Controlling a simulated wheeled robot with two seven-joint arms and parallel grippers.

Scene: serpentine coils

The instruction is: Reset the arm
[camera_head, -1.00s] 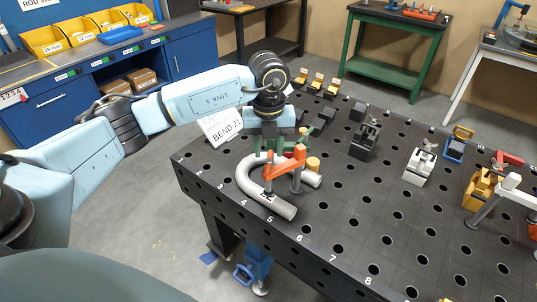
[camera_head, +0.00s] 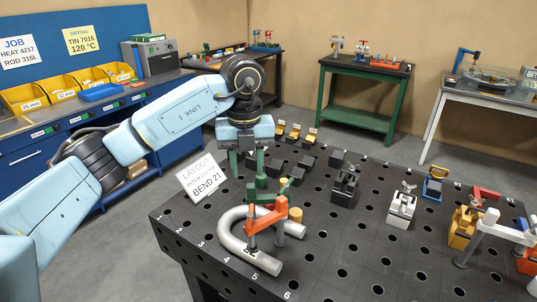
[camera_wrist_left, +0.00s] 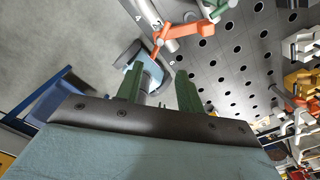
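My left gripper (camera_head: 247,177) is raised above the near-left part of the black perforated table (camera_head: 345,250). Its two green fingers stand apart with nothing held between them. It also shows open in the left wrist view (camera_wrist_left: 158,75). A grey U-shaped tube (camera_head: 232,238) lies on the table below and in front of the gripper, apart from it. An orange clamp (camera_head: 268,219) stands over the tube; it also shows at the top of the left wrist view (camera_wrist_left: 183,32). My right gripper is in no view.
Black blocks, a dark toggle fixture (camera_head: 345,185), a white one (camera_head: 401,207) and a yellow one (camera_head: 464,228) stand to the right. A blue bench with yellow bins (camera_head: 25,98) stands behind my left arm.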

